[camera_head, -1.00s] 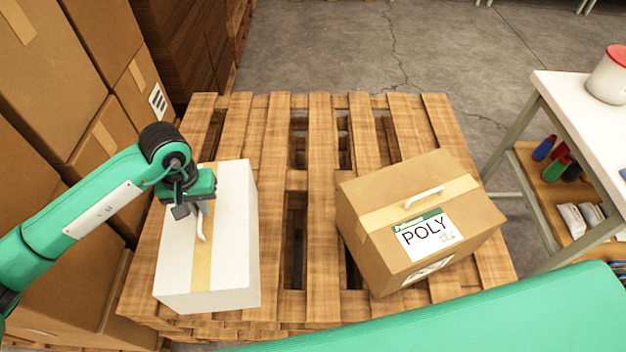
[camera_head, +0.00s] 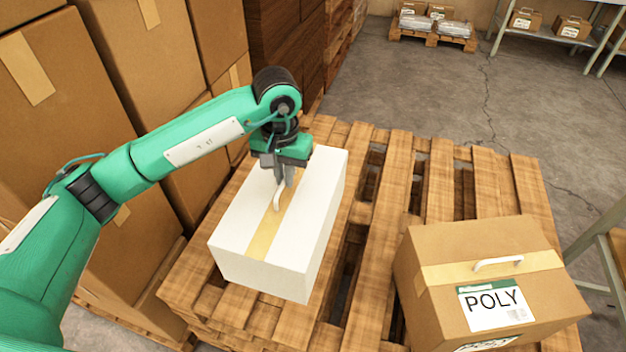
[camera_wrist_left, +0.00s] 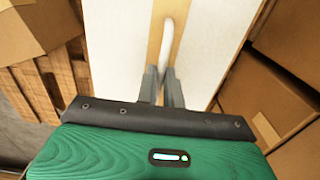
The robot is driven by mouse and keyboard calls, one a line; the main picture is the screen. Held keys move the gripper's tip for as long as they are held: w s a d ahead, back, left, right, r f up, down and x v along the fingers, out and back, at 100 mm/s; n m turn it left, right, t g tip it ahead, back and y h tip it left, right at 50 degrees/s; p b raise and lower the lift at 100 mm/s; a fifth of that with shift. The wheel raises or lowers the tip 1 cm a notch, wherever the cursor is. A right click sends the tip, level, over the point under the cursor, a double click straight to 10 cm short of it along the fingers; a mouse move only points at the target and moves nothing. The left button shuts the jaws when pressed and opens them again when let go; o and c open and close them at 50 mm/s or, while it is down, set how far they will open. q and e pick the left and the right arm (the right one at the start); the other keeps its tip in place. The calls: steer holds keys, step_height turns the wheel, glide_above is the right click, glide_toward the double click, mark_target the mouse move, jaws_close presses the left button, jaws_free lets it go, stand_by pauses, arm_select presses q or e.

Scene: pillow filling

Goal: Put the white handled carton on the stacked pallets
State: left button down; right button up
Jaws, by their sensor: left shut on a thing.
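The white handled carton (camera_head: 300,240) sits on the left part of the stacked pallets (camera_head: 385,240), with a tan tape strip and a white handle on its top. My left gripper (camera_head: 284,184) is over the carton's top, shut on the handle. The left wrist view shows the two fingers (camera_wrist_left: 162,90) closed at the near end of the white handle (camera_wrist_left: 168,38), with the carton top (camera_wrist_left: 118,45) beneath. Whether the carton's underside fully rests on the slats is hard to tell. My right gripper is not in view.
A brown POLY carton (camera_head: 480,280) with a white handle stands on the right of the pallets. Tall stacked brown boxes (camera_head: 60,90) line the left side close to my arm. Bare slats lie between the cartons and behind them. A small pallet with goods (camera_head: 432,32) stands far back.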

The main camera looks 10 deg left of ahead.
arm_select(q)
step_height(320, 180, down, 14)
steer(key=shift+f+p, duration=0.25)
steer(key=shift+p, duration=0.7)
steer(key=shift+f, duration=2.4)
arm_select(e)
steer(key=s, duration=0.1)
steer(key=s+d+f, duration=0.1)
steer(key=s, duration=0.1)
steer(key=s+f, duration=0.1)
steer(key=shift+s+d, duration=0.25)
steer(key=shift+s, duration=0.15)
arm_select(q)
steer(key=shift+f, duration=0.1)
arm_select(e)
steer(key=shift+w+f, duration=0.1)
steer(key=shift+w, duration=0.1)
arm_select(q)
steer(key=c, duration=1.8)
jaws_free()
steer(key=shift+c, duration=0.2)
steer(key=o, duration=0.3)
steer(key=shift+s, duration=0.1)
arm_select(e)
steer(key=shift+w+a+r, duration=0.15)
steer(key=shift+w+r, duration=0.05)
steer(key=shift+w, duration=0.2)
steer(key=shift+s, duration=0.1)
